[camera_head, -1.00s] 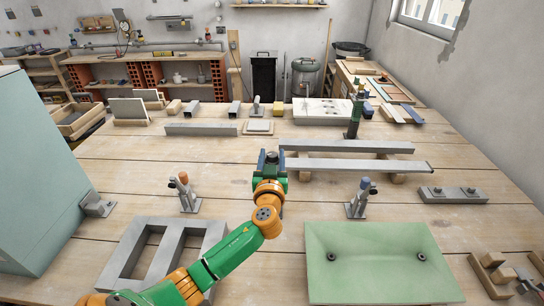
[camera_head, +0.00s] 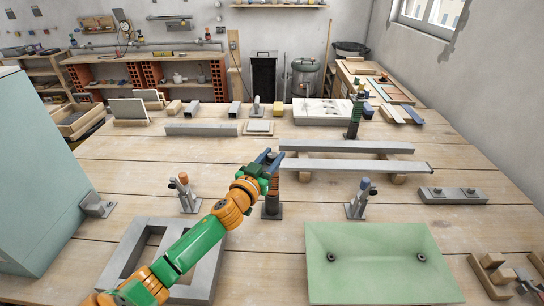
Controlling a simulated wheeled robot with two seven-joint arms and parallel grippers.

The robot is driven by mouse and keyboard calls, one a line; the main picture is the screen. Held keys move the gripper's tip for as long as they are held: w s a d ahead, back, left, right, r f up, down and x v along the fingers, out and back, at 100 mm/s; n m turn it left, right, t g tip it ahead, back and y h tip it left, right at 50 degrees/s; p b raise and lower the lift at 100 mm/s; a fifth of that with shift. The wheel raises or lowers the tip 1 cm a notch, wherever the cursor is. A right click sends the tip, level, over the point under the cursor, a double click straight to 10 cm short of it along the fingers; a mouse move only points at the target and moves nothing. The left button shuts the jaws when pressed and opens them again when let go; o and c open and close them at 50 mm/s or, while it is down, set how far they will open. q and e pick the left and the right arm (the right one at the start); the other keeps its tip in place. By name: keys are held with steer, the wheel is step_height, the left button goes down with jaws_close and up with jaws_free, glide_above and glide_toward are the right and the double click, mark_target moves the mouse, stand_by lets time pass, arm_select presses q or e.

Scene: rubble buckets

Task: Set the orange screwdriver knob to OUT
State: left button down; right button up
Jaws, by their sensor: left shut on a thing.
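An upright post with an orange-brown ribbed body (camera_head: 272,190) stands on a dark square base in the middle of the table. I take it to be the orange screwdriver. My left gripper (camera_head: 270,158) comes in from the lower left and is shut on the knob at its top. The fingers hide most of the knob, and I cannot read any marking or its setting. My right gripper is not in view.
An orange-tipped clamp (camera_head: 184,192) stands to the left and a blue-tipped clamp (camera_head: 360,197) to the right. Grey bars (camera_head: 355,164) lie behind. A grey frame (camera_head: 205,270) and a green plate (camera_head: 375,285) are in front. A green post (camera_head: 355,118) stands farther back.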

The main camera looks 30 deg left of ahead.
mark_target(269, 160)
arm_select(q)
steer(key=m+h, duration=0.2)
steer(key=h, duration=0.1)
steer(key=shift+a+m+h, duration=0.15)
steer(key=shift+m+h, duration=0.15)
steer(key=shift+h, duration=0.1)
steer(key=shift+f+m+g+h+b, duration=0.1)
steer(key=shift+m+g+h+b, duration=0.3)
steer(key=shift+m+h, duration=1.2)
steer(key=shift+h, duration=0.7)
steer(key=c, duration=0.6)
jaws_free()
steer(key=shift+o, duration=0.4)
steer(key=shift+w, duration=0.1)
steer(key=v, duration=0.5)
steer(key=shift+s+f+b, duration=0.1)
steer(key=shift+s+b, duration=0.25)
steer(key=shift+s, duration=0.05)
steer(key=shift+s+a, duration=0.25)
steer(key=shift+s, duration=0.35)
